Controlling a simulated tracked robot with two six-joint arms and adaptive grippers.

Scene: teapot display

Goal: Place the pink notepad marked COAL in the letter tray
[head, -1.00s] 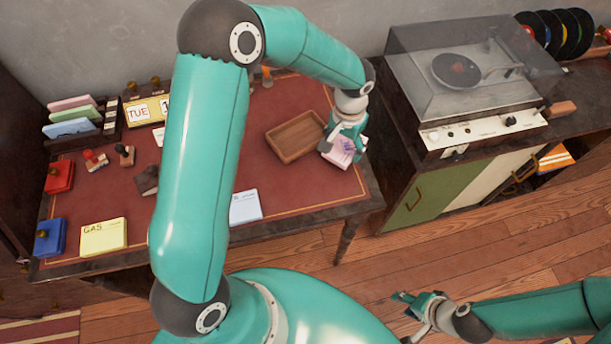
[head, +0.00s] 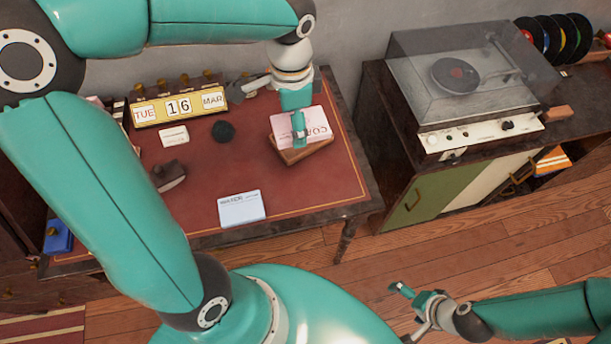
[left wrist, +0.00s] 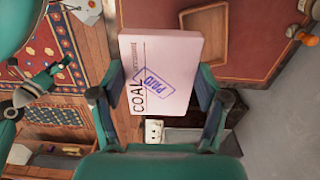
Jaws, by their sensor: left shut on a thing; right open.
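The pink notepad marked COAL (head: 318,122) is held in my left gripper (head: 299,124). In the left wrist view the notepad (left wrist: 155,65) shows its COAL lettering and a blue PAID stamp, with the fingers of the left gripper (left wrist: 160,98) on either side. The letter tray (head: 304,155) is a shallow brown wooden tray on the red desk top. In the head view the notepad overlaps most of it. In the left wrist view the tray (left wrist: 205,36) looks empty and lies beyond the notepad's edge. My right gripper (head: 416,300) is open and empty, away from the desk.
A yellow calendar (head: 180,106) stands at the desk's back. A pale blue notepad (head: 241,208) lies near the front edge, and a dark stamp (head: 168,175) lies to the left. A record player (head: 470,90) stands on the cabinet at right. Desk surface around the tray is clear.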

